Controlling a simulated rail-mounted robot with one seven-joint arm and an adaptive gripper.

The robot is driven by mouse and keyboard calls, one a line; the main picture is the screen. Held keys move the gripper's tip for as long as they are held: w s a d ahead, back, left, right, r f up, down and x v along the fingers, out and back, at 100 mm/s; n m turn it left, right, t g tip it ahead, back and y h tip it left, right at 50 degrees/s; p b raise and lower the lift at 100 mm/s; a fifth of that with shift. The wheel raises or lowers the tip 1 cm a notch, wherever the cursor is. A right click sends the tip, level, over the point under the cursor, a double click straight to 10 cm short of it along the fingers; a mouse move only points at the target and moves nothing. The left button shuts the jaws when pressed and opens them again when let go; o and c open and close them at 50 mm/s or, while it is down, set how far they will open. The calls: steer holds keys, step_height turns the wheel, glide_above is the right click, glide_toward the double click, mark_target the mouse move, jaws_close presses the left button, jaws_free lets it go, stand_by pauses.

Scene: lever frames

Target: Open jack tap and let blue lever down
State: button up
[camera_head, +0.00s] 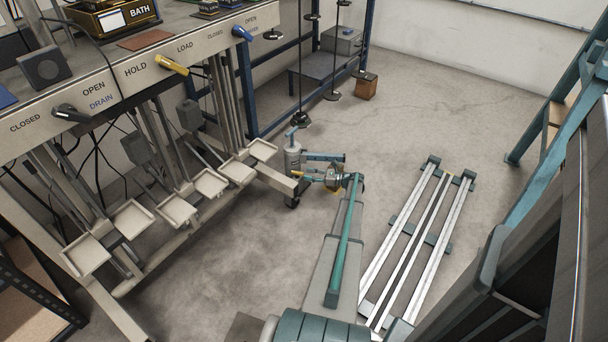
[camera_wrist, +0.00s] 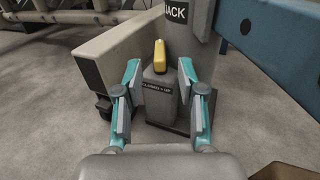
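The jack is a grey cylinder with a blue top (camera_head: 293,156), standing on the floor by the frame's right end. In the wrist view its column (camera_wrist: 201,45) reads JACK. A yellow tap (camera_wrist: 160,54) points up from a grey block (camera_wrist: 160,98) marked CLOSED = UP. My gripper (camera_wrist: 159,68) is open, its teal fingers to either side of the tap and block, with visible gaps to the tap. In the head view my gripper (camera_head: 308,165) is beside the jack. The blue lever (camera_head: 243,34) projects from the frame's top right, by an OPEN label. Contact depth is unclear.
The lever frame (camera_head: 125,73) also carries a yellow lever (camera_head: 172,65) and a black lever (camera_head: 71,113). Pale trays (camera_head: 178,209) hang below. Bare floor is between.

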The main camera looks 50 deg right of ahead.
steer(key=v, duration=0.3)
steer(key=shift+s+d, duration=0.15)
steer(key=shift+s, duration=0.2)
